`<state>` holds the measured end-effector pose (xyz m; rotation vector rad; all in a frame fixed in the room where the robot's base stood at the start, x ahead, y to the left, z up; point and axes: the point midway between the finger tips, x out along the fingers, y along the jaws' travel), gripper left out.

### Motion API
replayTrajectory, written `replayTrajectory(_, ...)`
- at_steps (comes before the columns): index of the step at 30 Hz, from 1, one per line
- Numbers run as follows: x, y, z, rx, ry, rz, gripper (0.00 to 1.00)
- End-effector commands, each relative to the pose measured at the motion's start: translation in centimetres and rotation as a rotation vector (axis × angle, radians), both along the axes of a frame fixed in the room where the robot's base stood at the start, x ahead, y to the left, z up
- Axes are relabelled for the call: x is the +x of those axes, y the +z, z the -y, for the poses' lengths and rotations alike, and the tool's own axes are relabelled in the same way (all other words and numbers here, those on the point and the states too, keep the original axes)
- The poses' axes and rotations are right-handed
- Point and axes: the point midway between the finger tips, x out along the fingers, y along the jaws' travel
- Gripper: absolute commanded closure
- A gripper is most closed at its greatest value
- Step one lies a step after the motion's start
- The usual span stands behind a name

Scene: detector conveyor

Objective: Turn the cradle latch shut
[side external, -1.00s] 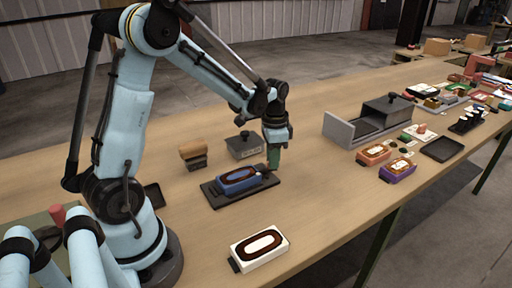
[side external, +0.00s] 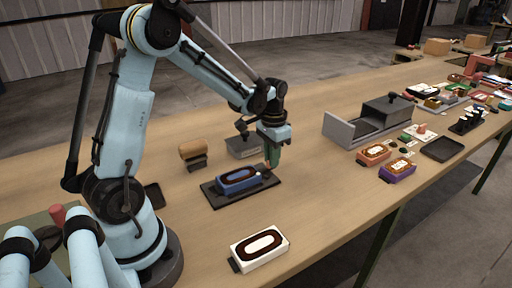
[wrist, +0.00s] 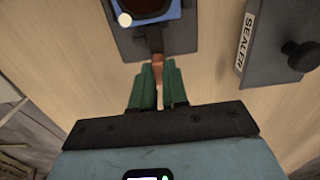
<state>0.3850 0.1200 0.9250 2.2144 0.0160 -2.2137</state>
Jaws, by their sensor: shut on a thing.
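The cradle is a dark flat plate (side external: 214,197) on the table, with a blue detector (side external: 240,181) with a dark oval top seated in it. The cradle plate (wrist: 181,38) and a blue edge of the detector (wrist: 135,14) show at the top of the wrist view. The latch handle (wrist: 158,68) is a slim reddish-brown lever at the plate's near end in that view. My gripper (side external: 271,163) is at the plate's right end in the side view. Its green fingers (wrist: 157,86) are shut on the latch handle, which is partly hidden between them.
A grey block with a black knob, marked SEALER (wrist: 268,48), stands close behind the cradle. A wooden-handled stamp (side external: 194,154) is to its left. A white detector (side external: 259,249) lies in front. A grey open-ended fixture (side external: 340,134) stands to the right, with clear table between.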

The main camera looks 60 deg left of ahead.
Motion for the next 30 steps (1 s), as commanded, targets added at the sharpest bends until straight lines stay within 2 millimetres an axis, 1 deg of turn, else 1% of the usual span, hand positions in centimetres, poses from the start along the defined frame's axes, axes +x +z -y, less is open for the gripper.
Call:
replayTrajectory(5,-0.1,0.1,0.0,0.000,0.004,-0.003,1.00)
replayTrajectory(6,-0.1,0.1,0.0,0.000,0.004,-0.003,0.80)
replayTrajectory(7,-0.1,0.0,0.0,0.000,0.004,-0.003,0.76)
replayTrajectory(16,0.0,0.1,0.0,0.000,0.002,-0.001,0.76)
replayTrajectory(20,0.0,0.8,0.0,0.000,0.001,-0.001,0.76)
replayTrajectory(23,-0.1,2.1,0.0,0.000,0.001,-0.001,0.76)
replayTrajectory(30,-0.1,6.5,0.0,0.000,0.002,-0.001,0.76)
